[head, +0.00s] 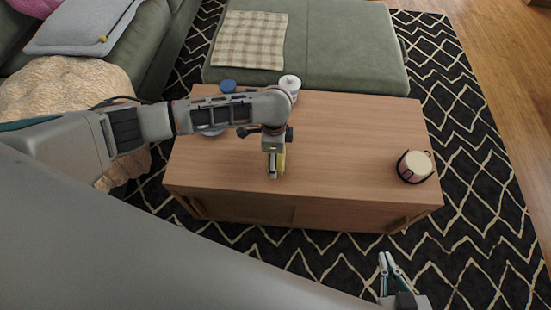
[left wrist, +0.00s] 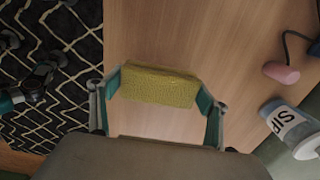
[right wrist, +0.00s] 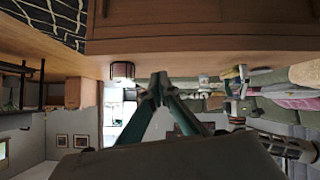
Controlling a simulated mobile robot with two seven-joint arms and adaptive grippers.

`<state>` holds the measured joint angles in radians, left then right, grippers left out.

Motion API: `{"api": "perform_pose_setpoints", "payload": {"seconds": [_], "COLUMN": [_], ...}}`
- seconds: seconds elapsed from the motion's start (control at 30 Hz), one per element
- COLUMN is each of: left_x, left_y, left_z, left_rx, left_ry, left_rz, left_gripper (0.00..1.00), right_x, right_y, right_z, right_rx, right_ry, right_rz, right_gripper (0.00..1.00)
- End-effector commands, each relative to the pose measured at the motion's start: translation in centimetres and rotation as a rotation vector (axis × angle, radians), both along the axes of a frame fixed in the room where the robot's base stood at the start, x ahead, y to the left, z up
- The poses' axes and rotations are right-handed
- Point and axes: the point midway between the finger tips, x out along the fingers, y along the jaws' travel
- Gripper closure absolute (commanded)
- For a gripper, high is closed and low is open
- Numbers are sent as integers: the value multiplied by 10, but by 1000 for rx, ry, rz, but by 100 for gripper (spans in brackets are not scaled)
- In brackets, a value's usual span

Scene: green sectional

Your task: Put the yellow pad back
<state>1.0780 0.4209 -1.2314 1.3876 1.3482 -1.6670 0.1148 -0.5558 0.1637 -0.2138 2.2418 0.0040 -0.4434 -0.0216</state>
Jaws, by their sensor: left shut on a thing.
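The yellow pad (left wrist: 158,87) is a rough, block-shaped sponge held between the fingers of my left gripper (left wrist: 160,90) in the left wrist view. In the head view only a thin edge of the pad (head: 282,162) shows beside my left gripper (head: 273,168), which points down over the front middle of the wooden table (head: 340,150). I cannot tell whether the pad touches the tabletop. My right gripper (head: 387,263) is off the table's front right side. Its fingertips meet with nothing between them in the right wrist view (right wrist: 157,84).
A candle in a dark holder (head: 415,167) stands at the table's right. A white lidded container (head: 289,84) and a blue item (head: 228,86) are at the back, partly behind my left arm. A pink object (left wrist: 282,72) lies near the container. The table's right middle is clear.

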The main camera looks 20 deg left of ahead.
Motion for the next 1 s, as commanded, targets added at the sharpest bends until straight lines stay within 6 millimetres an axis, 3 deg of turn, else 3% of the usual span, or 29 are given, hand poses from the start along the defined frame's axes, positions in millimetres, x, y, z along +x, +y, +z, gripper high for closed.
{"api": "perform_pose_setpoints", "payload": {"seconds": [0.03, 0.1, 0.57, 0.6, 0.63, 0.67, 1.0], "left_x": [-6, -6, -2, -2, -2, -2, -2], "left_y": [0, 0, 0, 0, 0, 0, 0], "left_z": [-19, -28, -29, -29, -29, -29, -28], "left_rx": [0, 0, 0, 0, 0, 0, 0], "left_ry": [17, 16, 5, 5, 5, 5, 5], "left_rz": [0, 1, 1, 0, 0, 0, 0], "left_gripper": [59, 59, 59, 19, 12, 8, 8], "right_x": [-5, -5, 2, 2, 2, 2, 0], "right_y": [1, 2, 3, 3, 3, 3, 3], "right_z": [-9, -9, 3, 2, 2, 1, -3], "right_rx": [2, 5, 9, 9, 9, 9, 6], "right_ry": [16, 16, -8, -7, -5, -5, 2], "right_rz": [1, 3, 5, 5, 5, 5, 6], "right_gripper": [100, 100, 100, 100, 100, 100, 100]}}
